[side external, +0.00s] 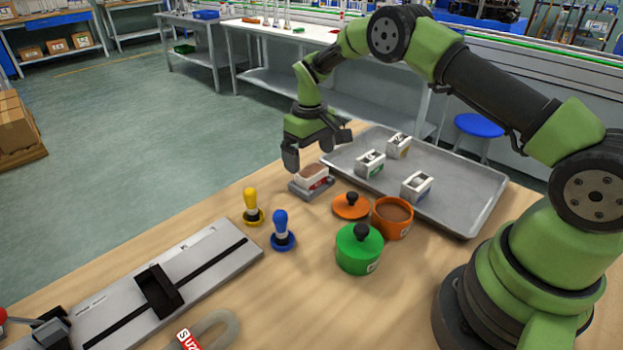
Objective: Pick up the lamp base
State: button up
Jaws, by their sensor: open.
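No thing in view is plainly a lamp base, and I cannot tell which one the name means. My gripper (317,149) is open and empty, pointing down in the side view. It appears above and near a small grey holder (311,186) with a brown top, with a visible gap between them. A green lidded pot (359,251) with a black knob stands nearer the camera. An open orange pot (393,219) with brown contents stands beside it. Its orange lid (349,208) lies on the table to the left.
A grey metal tray (462,222) holds three small white boxes behind the pots. A yellow-handled stamp (252,206) and a blue-handled stamp (282,229) stand upright on the table. A long metal fixture (215,250) with a black slider lies front left.

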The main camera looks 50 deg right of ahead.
aim_at(312, 170)
jog(key=f, duration=0.4)
jog(key=shift+s+f, duration=0.2)
jog(key=shift+f, duration=0.1)
jog(key=shift+c, duration=0.5)
jog(key=c, duration=0.9)
jog(key=shift+r, duration=0.2)
